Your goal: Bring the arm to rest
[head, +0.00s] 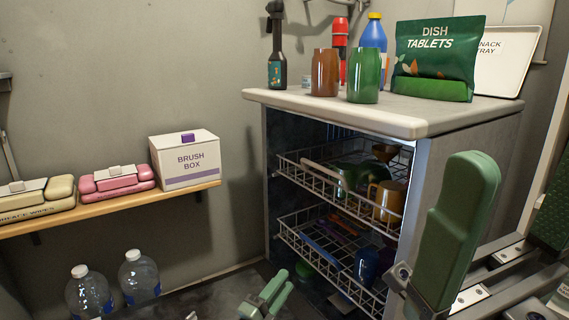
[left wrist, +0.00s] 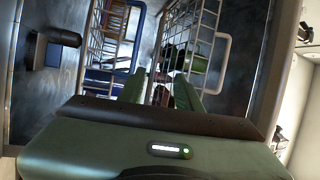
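My left gripper (head: 285,280) is low in the middle of the head view, in front of the open cabinet with wire racks. Its two green fingers stand apart with nothing between them. In the left wrist view the fingers (left wrist: 162,76) also show a gap, with the racks beyond. The fingers look clear of the racks, though the exact distance is hard to tell. A large green part of my own body stands at the right of the head view and hides the cabinet's right side. I cannot make out my right gripper.
The upper rack (head: 290,170) holds an orange mug (head: 386,200) and green dishes; the lower rack (head: 295,238) holds utensils. Cups, bottles and a dish tablets bag (head: 436,52) stand on the counter (head: 400,118). A shelf (head: 110,208) with a brush box (head: 185,165) is left, above water bottles (head: 140,276).

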